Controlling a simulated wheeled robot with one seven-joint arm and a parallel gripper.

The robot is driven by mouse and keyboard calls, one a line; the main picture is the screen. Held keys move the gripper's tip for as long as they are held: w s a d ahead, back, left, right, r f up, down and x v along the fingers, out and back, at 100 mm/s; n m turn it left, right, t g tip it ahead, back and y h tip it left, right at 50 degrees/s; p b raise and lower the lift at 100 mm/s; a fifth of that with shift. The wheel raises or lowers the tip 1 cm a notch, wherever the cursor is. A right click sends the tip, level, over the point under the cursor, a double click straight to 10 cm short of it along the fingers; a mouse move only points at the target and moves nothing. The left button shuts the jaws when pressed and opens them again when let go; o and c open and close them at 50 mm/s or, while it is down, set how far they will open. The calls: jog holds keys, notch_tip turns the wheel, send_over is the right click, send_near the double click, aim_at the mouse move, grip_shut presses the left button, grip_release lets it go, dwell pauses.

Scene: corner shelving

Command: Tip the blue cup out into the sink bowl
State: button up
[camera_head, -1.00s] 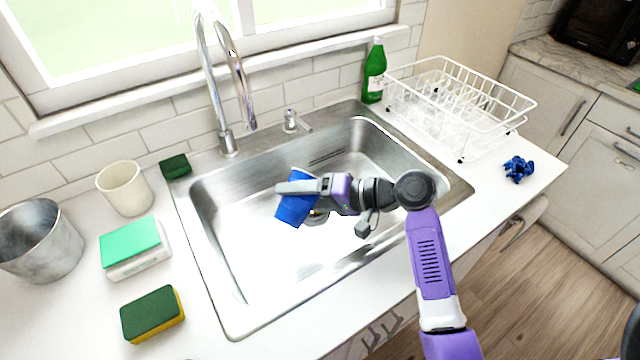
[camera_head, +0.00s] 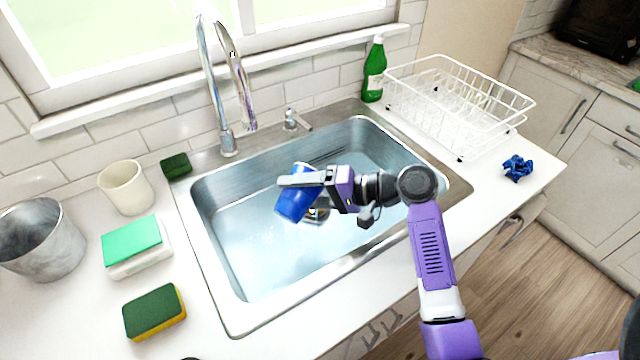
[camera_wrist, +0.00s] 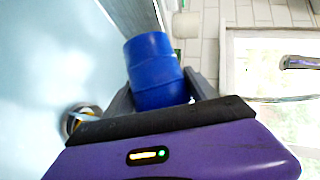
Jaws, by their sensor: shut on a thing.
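The blue cup (camera_head: 294,206) hangs tilted above the sink bowl (camera_head: 250,260), clear of its floor. My gripper (camera_head: 300,182) is shut around the cup's side, coming from the right. In the wrist view the cup (camera_wrist: 157,72) sits between the two fingers of my gripper (camera_wrist: 160,97). The cup's inside is hidden in both views, so I cannot tell what it holds. The drain (camera_wrist: 80,116) shows below the cup in the wrist view, with a small yellowish thing at it that is too small to make out.
The faucet (camera_head: 228,90) stands behind the sink. A cream cup (camera_head: 126,188), a metal pail (camera_head: 42,240) and sponges (camera_head: 154,312) are on the left counter. A green bottle (camera_head: 374,70) and a white dish rack (camera_head: 460,105) stand at the back right.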

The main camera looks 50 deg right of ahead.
jog(key=shift+w+d+r+m+y+p, duration=0.15)
jog(key=shift+d+r+m+y+p, duration=0.25)
jog(key=shift+d+r+m+p, duration=0.45)
dwell(0.5)
jog(key=shift+f, duration=0.2)
